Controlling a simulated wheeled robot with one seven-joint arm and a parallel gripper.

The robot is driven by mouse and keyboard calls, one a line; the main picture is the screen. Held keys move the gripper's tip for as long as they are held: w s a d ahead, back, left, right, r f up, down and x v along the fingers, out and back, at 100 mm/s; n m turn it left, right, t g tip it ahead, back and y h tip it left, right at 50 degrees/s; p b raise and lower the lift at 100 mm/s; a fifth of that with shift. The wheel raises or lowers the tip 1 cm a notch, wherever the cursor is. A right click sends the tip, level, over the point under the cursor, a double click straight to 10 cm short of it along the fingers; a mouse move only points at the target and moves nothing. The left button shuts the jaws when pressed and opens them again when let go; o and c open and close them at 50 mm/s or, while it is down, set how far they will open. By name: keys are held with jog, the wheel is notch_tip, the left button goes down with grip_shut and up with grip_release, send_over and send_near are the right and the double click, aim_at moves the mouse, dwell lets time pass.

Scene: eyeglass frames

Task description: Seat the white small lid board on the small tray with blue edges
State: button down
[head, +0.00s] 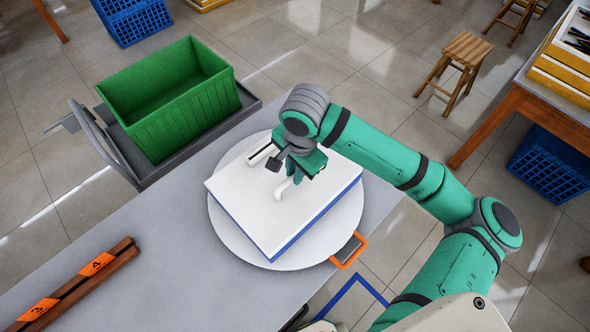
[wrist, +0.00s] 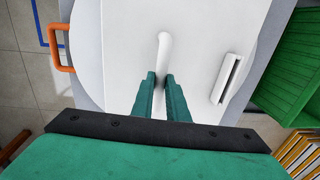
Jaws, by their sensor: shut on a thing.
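The white small lid board (head: 243,205) lies over the small tray with blue edges (head: 292,243), and the two look roughly lined up. A blue band of the tray shows below the board along the front right side. The frames do not show whether the board is flush. My gripper (head: 293,178) is above the board's middle, shut on its white bar-like handle (head: 281,190). In the wrist view, my gripper's (wrist: 161,80) two green fingers are on either side of this handle (wrist: 163,48), with the white board (wrist: 120,75) below. The tray's inside is hidden.
The tray stands on a round white plate (head: 230,232) with an orange handle (head: 349,251), on a grey table (head: 150,270). A white slotted piece (head: 262,152) is on the board. A green crate (head: 185,110) stands behind left. A wooden numbered bar (head: 80,280) lies front left.

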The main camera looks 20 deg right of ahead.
jog(key=c, duration=1.7)
grip_release()
jog(key=shift+o, duration=0.2)
notch_tip(320, 180, up, 11)
jog(key=s, duration=0.1)
jog(key=shift+d+f, duration=0.15)
jog(key=shift+d, duration=0.05)
